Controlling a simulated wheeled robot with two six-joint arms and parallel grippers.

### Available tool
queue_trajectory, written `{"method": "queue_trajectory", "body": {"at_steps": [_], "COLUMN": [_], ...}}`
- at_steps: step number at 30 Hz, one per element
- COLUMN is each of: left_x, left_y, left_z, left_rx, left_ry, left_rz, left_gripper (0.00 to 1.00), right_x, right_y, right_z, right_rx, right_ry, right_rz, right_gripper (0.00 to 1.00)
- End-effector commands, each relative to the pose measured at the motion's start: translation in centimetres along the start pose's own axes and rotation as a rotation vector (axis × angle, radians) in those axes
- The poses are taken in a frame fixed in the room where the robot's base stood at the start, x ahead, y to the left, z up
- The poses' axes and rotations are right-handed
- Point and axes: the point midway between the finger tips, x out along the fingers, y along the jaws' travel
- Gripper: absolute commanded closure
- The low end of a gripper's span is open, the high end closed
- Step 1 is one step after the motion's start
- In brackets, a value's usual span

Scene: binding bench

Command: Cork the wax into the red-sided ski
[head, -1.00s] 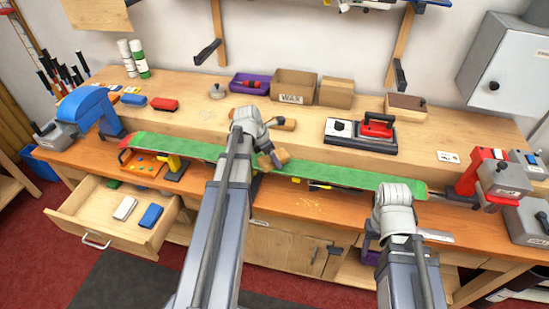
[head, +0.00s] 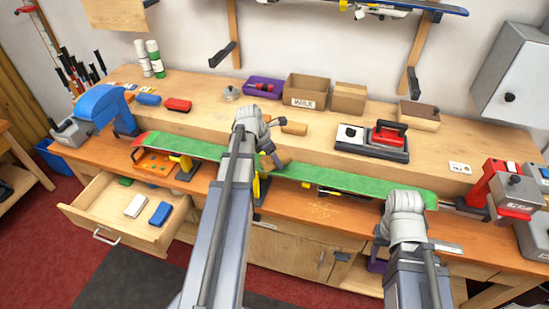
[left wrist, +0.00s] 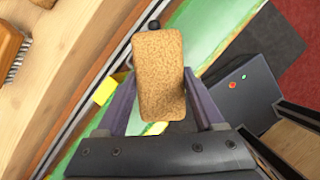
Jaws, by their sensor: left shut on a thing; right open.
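A long ski (head: 350,182) lies along the bench with its green face up; I cannot make out its side colour. My left gripper (head: 266,164) is shut on a tan cork block (head: 281,157) at the ski's middle. In the left wrist view the cork (left wrist: 158,75) sits between the two fingers (left wrist: 160,108), over or beside the green ski (left wrist: 215,30); I cannot tell whether it touches. No wax layer can be made out. My right gripper (head: 383,238) is open near the ski's right end, its fingers mostly hidden by my wrist.
A blue vise (head: 105,107) stands left and a red one (head: 497,185) right. Behind are a red iron (head: 388,137), a brush (head: 294,128), a box marked wax (head: 306,90) and a purple tray (head: 262,87). An open drawer (head: 125,228) juts out front left.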

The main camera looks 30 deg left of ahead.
Motion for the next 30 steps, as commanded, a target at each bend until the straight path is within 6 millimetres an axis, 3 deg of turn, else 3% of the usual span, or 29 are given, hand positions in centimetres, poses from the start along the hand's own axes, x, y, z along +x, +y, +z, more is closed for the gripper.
{"method": "queue_trajectory", "body": {"at_steps": [1,12,24,30], "left_x": [-1.0,-4.2,-4.4,-5.6], "left_y": [0.0,-0.1,-0.1,-0.1], "left_z": [0.4,1.7,1.8,2.3], "left_rx": [0.000,0.000,0.000,0.000], "left_ry": [-0.001,-0.002,-0.003,-0.003], "left_rz": [0.000,-0.001,-0.001,-0.001], "left_gripper": [0.75,0.75,0.75,0.75], "right_x": [-1.1,-4.5,-4.7,-6.0], "right_y": [0.1,0.4,0.5,0.6], "right_z": [0.1,0.3,0.3,0.4], "right_rx": [0.000,0.000,0.000,0.000], "right_ry": [0.000,0.000,0.000,0.000], "right_rz": [0.000,0.000,0.000,0.000], "right_gripper": [0.50,0.50,0.50,0.50]}}
